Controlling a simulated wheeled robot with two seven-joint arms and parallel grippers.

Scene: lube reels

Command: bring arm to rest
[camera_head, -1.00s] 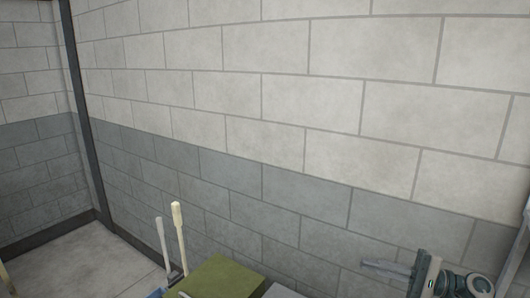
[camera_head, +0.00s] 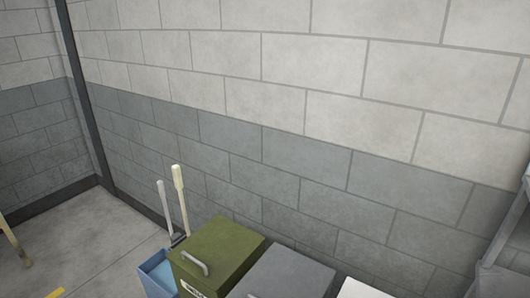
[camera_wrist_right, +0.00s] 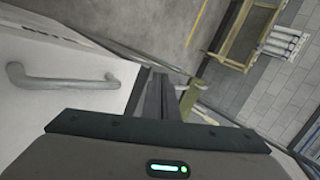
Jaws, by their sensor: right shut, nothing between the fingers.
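My right gripper (camera_wrist_right: 156,97) shows in the right wrist view, with its dark fingers together and nothing visible between them. A white surface with a grey bar handle (camera_wrist_right: 62,80) lies close by on the left of that view. Neither gripper shows in the head view now, and my left gripper is in no current view.
In the head view, a blue bucket (camera_head: 155,275), a green bin (camera_head: 225,247), a grey bin (camera_head: 290,274) and a white bin (camera_head: 358,290) line the block wall. A grey rack (camera_head: 508,245) stands at right. A wooden frame (camera_wrist_right: 238,50) shows in the wrist view.

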